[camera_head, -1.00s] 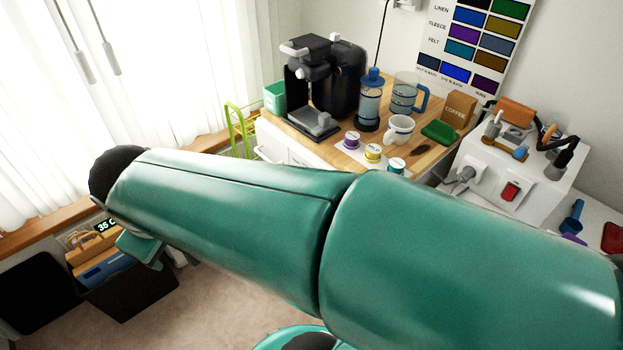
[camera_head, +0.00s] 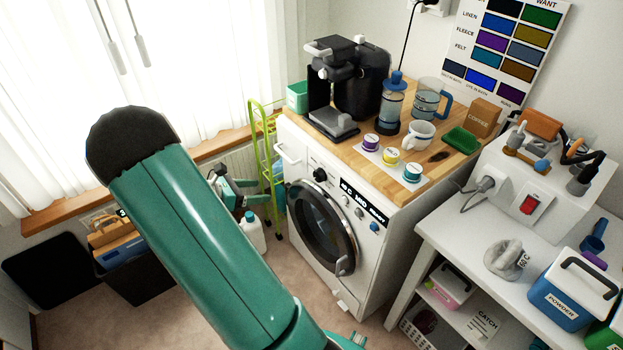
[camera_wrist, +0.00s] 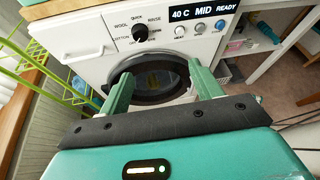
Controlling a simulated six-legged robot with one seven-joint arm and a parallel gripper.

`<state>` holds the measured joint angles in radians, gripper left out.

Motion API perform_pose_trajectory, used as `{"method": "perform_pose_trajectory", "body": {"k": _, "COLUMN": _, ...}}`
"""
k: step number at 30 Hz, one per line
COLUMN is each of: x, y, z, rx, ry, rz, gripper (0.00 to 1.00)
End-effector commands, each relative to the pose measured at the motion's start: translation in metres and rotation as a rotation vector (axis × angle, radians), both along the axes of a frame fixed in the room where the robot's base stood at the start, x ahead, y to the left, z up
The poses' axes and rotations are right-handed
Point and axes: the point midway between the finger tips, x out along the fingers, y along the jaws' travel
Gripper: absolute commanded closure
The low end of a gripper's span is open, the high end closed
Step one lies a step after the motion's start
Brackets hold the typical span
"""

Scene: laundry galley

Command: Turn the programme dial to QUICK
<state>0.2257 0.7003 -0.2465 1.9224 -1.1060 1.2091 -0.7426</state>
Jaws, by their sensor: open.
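The programme dial is a black round knob (camera_wrist: 141,33) on the white washing machine's panel. It also shows in the head view (camera_head: 320,175). Around it I read WOOL, COTTON, QUICK and RINSE, with QUICK above the knob. I cannot tell which word the knob points at. The display (camera_wrist: 198,11) reads 40 C MID READY. My gripper (camera_wrist: 163,88) is open and empty, its two green fingers spread in front of the round door (camera_wrist: 155,78), below the dial and apart from it. In the head view my gripper is partly hidden behind my arm.
Buttons (camera_wrist: 200,28) sit right of the dial. A green rack (camera_head: 266,165) stands left of the machine (camera_head: 379,255). A coffee maker (camera_head: 345,85) and cups stand on its wooden top. A white shelf unit (camera_head: 450,240) is to the right. A white bottle (camera_head: 252,233) stands left of the door.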

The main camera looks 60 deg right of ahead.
Motion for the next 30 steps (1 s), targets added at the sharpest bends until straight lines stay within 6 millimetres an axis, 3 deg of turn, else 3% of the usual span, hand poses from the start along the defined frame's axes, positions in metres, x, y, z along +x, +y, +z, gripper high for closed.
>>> {"method": "perform_pose_trajectory", "body": {"k": 1, "x": -0.003, "y": -0.014, "z": -0.018, "rx": -0.010, "ry": 0.093, "rz": 0.029, "gripper": 0.35}}
{"method": "perform_pose_trajectory", "body": {"k": 6, "x": -0.010, "y": -0.056, "z": -0.062, "rx": -0.038, "ry": 0.381, "rz": 0.135, "gripper": 0.35}}
{"method": "perform_pose_trajectory", "body": {"k": 12, "x": -0.015, "y": -0.082, "z": -0.098, "rx": -0.054, "ry": 0.601, "rz": 0.220, "gripper": 0.35}}
{"method": "perform_pose_trajectory", "body": {"k": 20, "x": -0.022, "y": -0.099, "z": -0.105, "rx": -0.057, "ry": 0.650, "rz": 0.238, "gripper": 0.35}}
{"method": "perform_pose_trajectory", "body": {"k": 30, "x": -0.052, "y": -0.155, "z": -0.105, "rx": -0.055, "ry": 0.648, "rz": 0.236, "gripper": 0.35}}
